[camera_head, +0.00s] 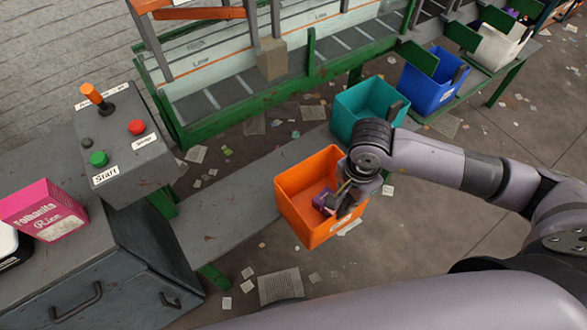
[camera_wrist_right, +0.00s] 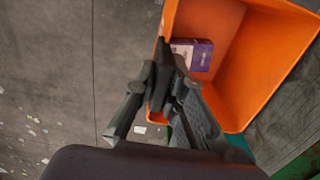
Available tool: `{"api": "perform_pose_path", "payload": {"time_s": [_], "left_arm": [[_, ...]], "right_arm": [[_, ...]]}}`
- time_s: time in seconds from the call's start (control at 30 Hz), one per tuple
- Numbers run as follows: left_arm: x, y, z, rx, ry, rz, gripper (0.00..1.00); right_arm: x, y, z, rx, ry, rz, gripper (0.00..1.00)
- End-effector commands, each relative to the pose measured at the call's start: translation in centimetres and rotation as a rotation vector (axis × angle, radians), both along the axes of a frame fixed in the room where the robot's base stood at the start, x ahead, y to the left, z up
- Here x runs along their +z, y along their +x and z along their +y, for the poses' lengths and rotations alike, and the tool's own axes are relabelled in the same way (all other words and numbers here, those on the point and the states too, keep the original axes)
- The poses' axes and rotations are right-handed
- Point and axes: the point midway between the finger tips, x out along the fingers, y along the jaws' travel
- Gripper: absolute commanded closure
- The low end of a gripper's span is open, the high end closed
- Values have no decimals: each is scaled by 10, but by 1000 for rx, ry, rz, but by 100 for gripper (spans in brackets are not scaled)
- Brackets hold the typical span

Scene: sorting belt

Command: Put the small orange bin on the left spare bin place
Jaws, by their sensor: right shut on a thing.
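The small orange bin (camera_head: 293,209) is right of the middle in the head view, with a purple box (camera_head: 324,199) inside. My right gripper (camera_head: 345,196) is shut on the bin's near right wall. In the right wrist view, the fingers (camera_wrist_right: 166,72) grip the rim of the orange bin (camera_wrist_right: 245,95), and the purple box (camera_wrist_right: 196,54) lies inside. The bin looks raised and roughly level, by the right edge of a low grey shelf (camera_head: 228,222). The shelf's left part is bare; no marked bin place shows clearly there. My left gripper is out of view.
A teal bin (camera_head: 352,122) and a blue bin (camera_head: 418,92) stand further back right. A control box (camera_head: 130,152) with a lever and buttons, and a pink box (camera_head: 45,212), are at left. The green-framed belt (camera_head: 240,115) runs behind. Paper scraps litter the floor.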

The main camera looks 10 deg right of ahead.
Motion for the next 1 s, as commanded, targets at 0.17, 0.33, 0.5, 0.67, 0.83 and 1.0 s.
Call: {"api": "perform_pose_path", "payload": {"time_s": [0.17, 0.33, 0.5, 0.67, 0.83, 1.0], "left_arm": [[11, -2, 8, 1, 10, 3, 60], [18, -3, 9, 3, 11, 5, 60], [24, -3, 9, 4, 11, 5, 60], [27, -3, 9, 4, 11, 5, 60], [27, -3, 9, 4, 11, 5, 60], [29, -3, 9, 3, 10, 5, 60]], "right_arm": [[4, 37, 15, -1, 4, -3, 100], [4, 76, 29, 0, 4, -2, 100], [4, 112, 43, 0, 4, -2, 100], [3, 138, 52, 2, 2, 0, 100], [2, 152, 55, 2, 1, -2, 100], [2, 161, 60, 3, 1, -1, 100]]}}
